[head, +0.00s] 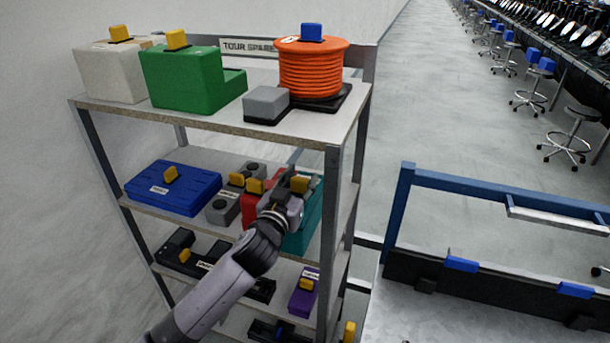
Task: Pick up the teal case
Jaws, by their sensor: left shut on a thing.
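The teal case (308,219) stands on the middle shelf of the rack, at its right end by the front right post. It has a yellow handle (299,184) on top. My left gripper (294,189) reaches in from the front and is shut on the teal case at that handle. The gripper and wrist hide part of the case's front and left side. The case still appears to be at shelf level; whether it touches the shelf I cannot tell. My right gripper is not in view.
A red case (252,210) is close on the left, then grey boxes (223,207) and a blue case (172,188). The upper shelf (200,117) lies above, with an orange cable reel (311,70). A blue-framed cart (480,190) stands right. The floor between is clear.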

